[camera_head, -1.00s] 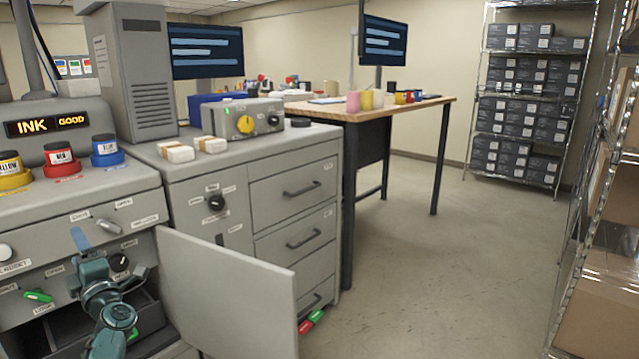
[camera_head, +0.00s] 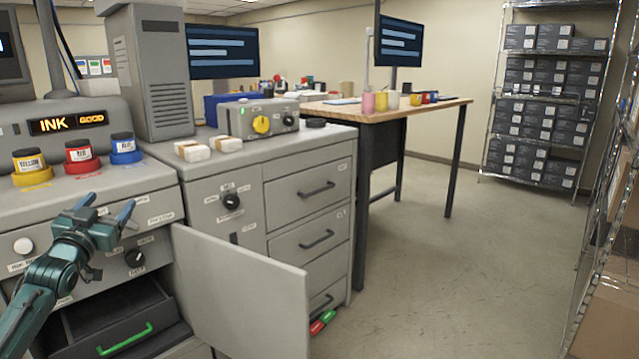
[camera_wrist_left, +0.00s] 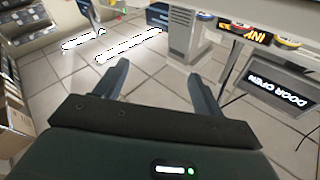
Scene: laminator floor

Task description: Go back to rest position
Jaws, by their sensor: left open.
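My left gripper (camera_head: 107,210) is open and empty in the head view, in front of the grey machine's control panel (camera_head: 150,208). My left arm comes in from the lower left. My right gripper is not in view.
A grey door (camera_head: 240,290) stands swung out from the machine, beside an open dark drawer with a green handle (camera_head: 125,340). Yellow, red and blue ink jars (camera_head: 80,153) stand on the ledge. A wooden-topped table (camera_head: 400,108) stands behind. Floor (camera_head: 440,270) is clear right of the cabinets.

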